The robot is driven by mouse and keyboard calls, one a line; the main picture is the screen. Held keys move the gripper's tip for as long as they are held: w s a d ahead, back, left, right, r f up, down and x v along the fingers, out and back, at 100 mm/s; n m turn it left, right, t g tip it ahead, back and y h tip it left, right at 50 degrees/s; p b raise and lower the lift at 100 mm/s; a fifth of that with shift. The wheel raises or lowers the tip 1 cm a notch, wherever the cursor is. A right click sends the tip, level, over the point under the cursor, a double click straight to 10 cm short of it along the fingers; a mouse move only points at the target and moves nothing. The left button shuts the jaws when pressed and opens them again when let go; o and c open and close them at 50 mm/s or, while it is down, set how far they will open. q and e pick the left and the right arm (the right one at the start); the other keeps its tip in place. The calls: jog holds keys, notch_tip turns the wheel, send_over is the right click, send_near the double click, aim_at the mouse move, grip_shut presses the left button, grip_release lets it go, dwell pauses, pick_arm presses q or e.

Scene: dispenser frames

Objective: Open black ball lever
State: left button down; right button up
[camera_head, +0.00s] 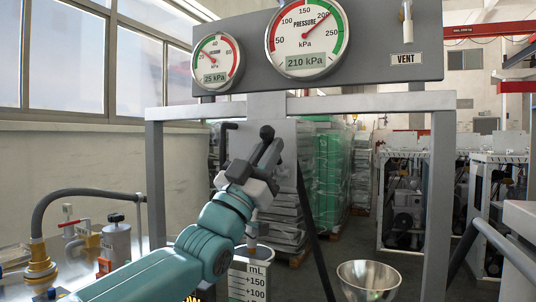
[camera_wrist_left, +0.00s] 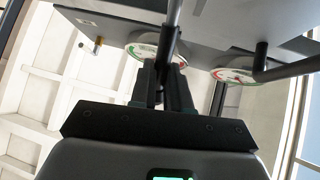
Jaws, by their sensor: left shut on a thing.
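The black ball lever shows its dark round end (camera_head: 267,132) just above my left gripper (camera_head: 265,160) in the head view, in front of the grey frame and below the gauges. The left gripper is shut on the lever. In the left wrist view a dark rod (camera_wrist_left: 170,38) runs down between the two fingers of the left gripper (camera_wrist_left: 163,88). The fingers hide part of the lever, and its pivot is hidden. My right gripper is in neither view.
A small gauge (camera_head: 217,61) reads 25 kPa and a large gauge (camera_head: 306,38) reads 210 kPa. A VENT label (camera_head: 405,58) is at right. A metal bowl (camera_head: 368,280) and a measuring container (camera_head: 249,278) stand below. A dark bent bar (camera_head: 222,135) is left of the gripper.

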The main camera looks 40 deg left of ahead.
pick_arm(q)
jog(key=c, duration=1.1)
grip_release()
jog(key=b+v, duration=0.4)
jog(key=v, duration=1.2)
jog(key=shift+s+b, duration=0.15)
jog(key=shift+b, duration=0.15)
jog(key=shift+f, duration=0.15)
